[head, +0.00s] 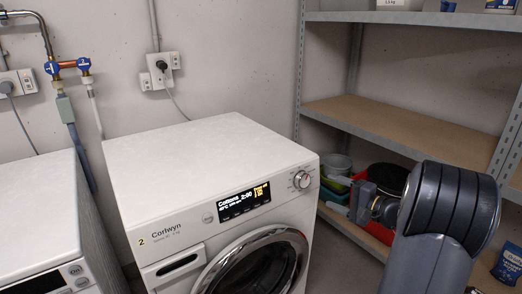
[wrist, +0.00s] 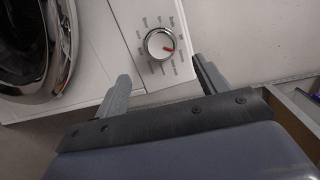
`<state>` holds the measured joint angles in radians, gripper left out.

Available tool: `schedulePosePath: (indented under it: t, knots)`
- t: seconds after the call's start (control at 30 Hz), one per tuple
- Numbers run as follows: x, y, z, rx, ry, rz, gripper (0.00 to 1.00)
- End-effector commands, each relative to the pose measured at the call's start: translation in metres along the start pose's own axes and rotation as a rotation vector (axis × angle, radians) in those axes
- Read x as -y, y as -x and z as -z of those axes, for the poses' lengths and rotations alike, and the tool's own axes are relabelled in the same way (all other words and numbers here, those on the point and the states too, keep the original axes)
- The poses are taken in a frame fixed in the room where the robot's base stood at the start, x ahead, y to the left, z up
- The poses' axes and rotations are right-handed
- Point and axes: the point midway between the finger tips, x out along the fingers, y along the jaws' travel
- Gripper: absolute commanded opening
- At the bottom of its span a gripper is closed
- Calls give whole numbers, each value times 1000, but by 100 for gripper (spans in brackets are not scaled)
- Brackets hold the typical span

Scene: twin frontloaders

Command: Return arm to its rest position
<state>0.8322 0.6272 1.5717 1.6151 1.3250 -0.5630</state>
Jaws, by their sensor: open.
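My arm (head: 440,215) is raised at the right of the head view, in front of the shelf unit. My gripper (wrist: 161,68) is open and empty in the wrist view, its two grey fingers wide apart. Beyond the gap between them is the white washer's round program dial (wrist: 160,44) with a red mark; whether a finger touches the panel cannot be told, but the dial is not gripped. In the head view the dial (head: 302,180) stands clear, left of my arm. The white front-loading washer (head: 205,150), labelled 2, has a lit display (head: 243,201) reading "Cottons 2:00".
A second white machine (head: 38,215) stands at the left, by wall pipes and sockets. A metal shelf unit (head: 400,125) with wooden boards stands at the right, with bins and tubs (head: 335,175) low down, close behind my arm. The washer's top is bare.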

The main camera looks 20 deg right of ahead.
Motion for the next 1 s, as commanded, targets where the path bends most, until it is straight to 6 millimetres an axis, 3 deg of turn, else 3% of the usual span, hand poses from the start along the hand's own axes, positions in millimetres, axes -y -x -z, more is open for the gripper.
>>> schedulePosePath:
  t: [0.3,0.5,1.0]
  knots:
    - [-1,-61,-1,4,2,0,69]
    - [-1,-91,-1,3,0,0,69]
    - [0,-96,0,2,46,-8,69]
